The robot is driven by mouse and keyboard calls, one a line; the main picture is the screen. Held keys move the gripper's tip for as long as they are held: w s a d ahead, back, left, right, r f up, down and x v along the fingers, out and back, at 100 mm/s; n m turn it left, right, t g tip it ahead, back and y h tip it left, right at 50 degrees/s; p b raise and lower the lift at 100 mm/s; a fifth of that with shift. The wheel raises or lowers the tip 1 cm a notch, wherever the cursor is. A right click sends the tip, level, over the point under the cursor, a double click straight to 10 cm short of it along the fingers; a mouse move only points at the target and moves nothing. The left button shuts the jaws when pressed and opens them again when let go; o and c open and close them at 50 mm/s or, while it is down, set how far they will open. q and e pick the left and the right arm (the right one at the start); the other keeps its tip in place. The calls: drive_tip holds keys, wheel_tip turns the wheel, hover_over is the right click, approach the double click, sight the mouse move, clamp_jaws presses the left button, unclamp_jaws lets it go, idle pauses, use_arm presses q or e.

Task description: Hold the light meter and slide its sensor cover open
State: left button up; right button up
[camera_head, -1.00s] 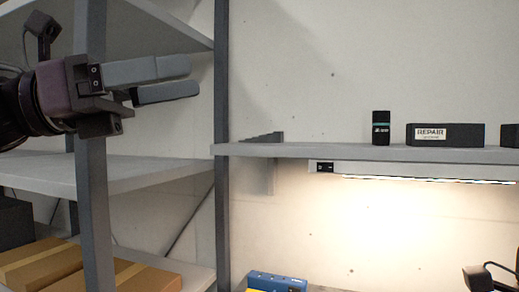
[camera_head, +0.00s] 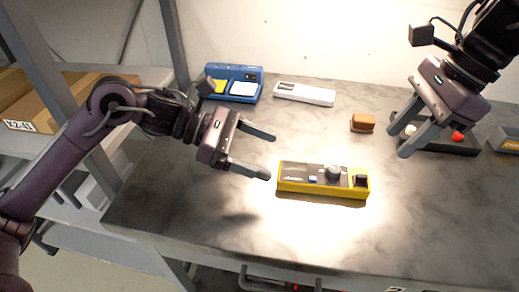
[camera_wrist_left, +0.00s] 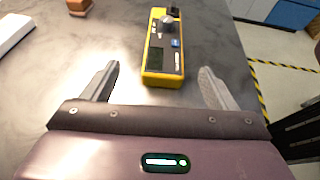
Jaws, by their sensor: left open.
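A yellow-edged meter (camera_head: 296,188) with a dark face lies flat on the grey table, and I take it for the light meter. It has a display, a blue button, a round grey knob or dome (camera_head: 333,172) and a dark block (camera_head: 360,181) at its right end, possibly the sensor cover. My left gripper (camera_head: 270,157) is open and empty, just left of the meter's display end. In the left wrist view the meter (camera_wrist_left: 151,70) lies ahead, between the finger directions. My right gripper (camera_head: 398,143) looks open, above and right of the meter.
Behind are a blue case (camera_head: 246,73), a white device (camera_head: 303,94) and a brown block (camera_head: 362,123). A grey labelled box (camera_head: 508,140) is at far right. The front table (camera_head: 330,235) is clear.

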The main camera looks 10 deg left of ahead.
sight(294, 171)
use_arm(q)
drive_tip(key=shift+s+d+f, duration=0.2)
drive_tip(key=shift+s+f, duration=0.05)
drive_tip(key=shift+f, duration=0.25)
drive_tip(key=shift+d+f, duration=0.25)
drive_tip(key=shift+d, duration=0.05)
drive_tip(key=x, duration=0.7)
drive_tip(key=shift+s, duration=0.1)
